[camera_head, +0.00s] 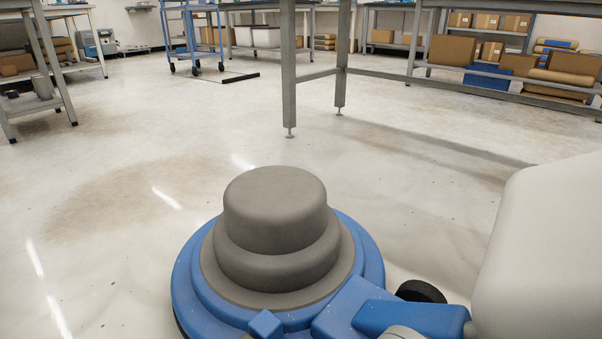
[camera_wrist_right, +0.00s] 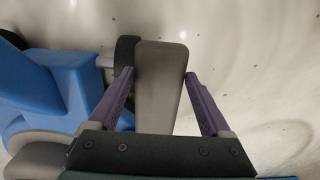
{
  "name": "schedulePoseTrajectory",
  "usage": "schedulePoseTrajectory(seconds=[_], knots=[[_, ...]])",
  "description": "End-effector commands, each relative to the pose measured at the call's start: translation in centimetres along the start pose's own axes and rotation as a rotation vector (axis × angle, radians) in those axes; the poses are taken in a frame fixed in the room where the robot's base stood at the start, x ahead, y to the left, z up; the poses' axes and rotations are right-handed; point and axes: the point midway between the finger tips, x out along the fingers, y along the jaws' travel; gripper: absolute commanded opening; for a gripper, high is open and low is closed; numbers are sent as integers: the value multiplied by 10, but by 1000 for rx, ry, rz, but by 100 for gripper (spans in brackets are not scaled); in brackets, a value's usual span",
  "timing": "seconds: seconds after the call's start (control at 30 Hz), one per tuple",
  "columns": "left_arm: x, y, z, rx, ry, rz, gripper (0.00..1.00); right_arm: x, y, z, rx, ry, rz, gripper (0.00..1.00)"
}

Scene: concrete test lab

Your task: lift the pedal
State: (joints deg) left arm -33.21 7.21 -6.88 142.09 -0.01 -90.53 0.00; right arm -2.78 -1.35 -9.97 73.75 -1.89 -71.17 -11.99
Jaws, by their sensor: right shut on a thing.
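The pedal (camera_wrist_right: 160,105) is a flat grey plate, seen in the right wrist view, sticking out beside the blue body of a floor machine. My right gripper (camera_wrist_right: 159,73) has its two purple fingers on either side of the pedal, with the tips against its edges. It is shut on the pedal. In the head view the floor machine (camera_head: 365,270) has a round blue base with a stepped grey motor housing (camera_head: 275,215) on top. The pedal and my right gripper do not show there. My left gripper is in neither view.
A black wheel (camera_head: 421,292) sits beside the machine; a dark wheel also shows next to the pedal in the wrist view (camera_wrist_right: 126,60). The concrete floor (camera_head: 130,180) around the machine is clear. A metal table (camera_head: 289,75), a blue cart (camera_head: 192,40) and shelves with boxes stand farther back.

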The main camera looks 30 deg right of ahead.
Motion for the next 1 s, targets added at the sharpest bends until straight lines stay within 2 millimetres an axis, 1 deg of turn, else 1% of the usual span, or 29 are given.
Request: schedulePoseTrajectory(seconds=[0.23,0.33,0.5,0.57,0.63,0.7,0.83,1.0], knots=[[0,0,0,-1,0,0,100,0,0,1,0,-5,-1,0],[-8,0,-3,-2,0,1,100,-7,0,0,-1,-22,-1,0],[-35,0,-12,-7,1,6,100,-35,0,-6,0,-125,-2,0],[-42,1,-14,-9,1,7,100,-44,0,-9,-1,-174,-1,0],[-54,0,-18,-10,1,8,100,-61,0,-13,-1,-218,0,0],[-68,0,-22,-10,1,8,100,-75,0,-16,0,-224,0,0],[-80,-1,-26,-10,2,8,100,-88,0,-26,0,-219,0,0],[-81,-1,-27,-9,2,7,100,-90,0,-30,0,-215,0,0]])
